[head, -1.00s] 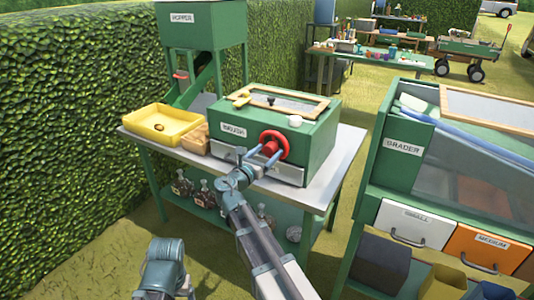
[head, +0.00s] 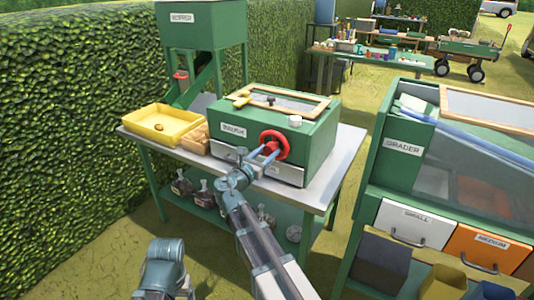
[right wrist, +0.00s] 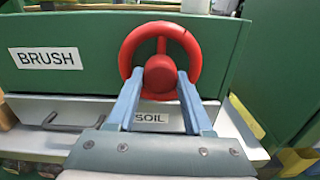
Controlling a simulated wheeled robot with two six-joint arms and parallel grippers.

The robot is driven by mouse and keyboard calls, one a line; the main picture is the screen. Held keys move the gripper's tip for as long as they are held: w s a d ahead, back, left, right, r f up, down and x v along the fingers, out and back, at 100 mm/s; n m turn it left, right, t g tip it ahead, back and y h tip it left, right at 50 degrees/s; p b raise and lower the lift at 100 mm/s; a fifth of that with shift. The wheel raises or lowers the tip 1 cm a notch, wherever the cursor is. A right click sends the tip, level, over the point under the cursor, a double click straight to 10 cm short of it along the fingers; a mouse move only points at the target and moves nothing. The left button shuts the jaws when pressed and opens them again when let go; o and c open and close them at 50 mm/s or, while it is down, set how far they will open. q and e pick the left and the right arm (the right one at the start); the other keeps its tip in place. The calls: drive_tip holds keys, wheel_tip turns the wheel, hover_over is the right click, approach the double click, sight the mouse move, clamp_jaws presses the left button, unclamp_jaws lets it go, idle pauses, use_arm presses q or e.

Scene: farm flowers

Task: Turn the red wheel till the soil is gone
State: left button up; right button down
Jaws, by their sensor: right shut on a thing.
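The red wheel (head: 281,140) is on the front of the green box labelled BRUSH (head: 309,145). In the right wrist view the wheel (right wrist: 187,42) faces me, with a round red hub and a spoke running up from it. My right gripper (head: 268,152) is shut on the red hub, its two blue fingers on either side in the right wrist view (right wrist: 160,82). Below the wheel is a pale drawer front with a SOIL label (right wrist: 152,118), partly hidden by the fingers. No soil is visible.
The grader (head: 408,151) stands to the right. A hedge (head: 75,130) lines the left.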

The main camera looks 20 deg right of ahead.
drive_tip(key=m, duration=0.7)
drive_tip(key=shift+m, duration=0.3)
drive_tip(key=m, duration=0.7)
drive_tip(key=shift+a, duration=0.1)
drive_tip(key=m, duration=0.3)
drive_tip(key=shift+m, duration=0.4)
drive_tip(key=m, duration=0.3)
drive_tip(key=shift+r+m, duration=0.1)
drive_tip(key=shift+m, duration=0.2)
drive_tip(key=m, duration=0.3)
drive_tip(key=shift+m, duration=2.2)
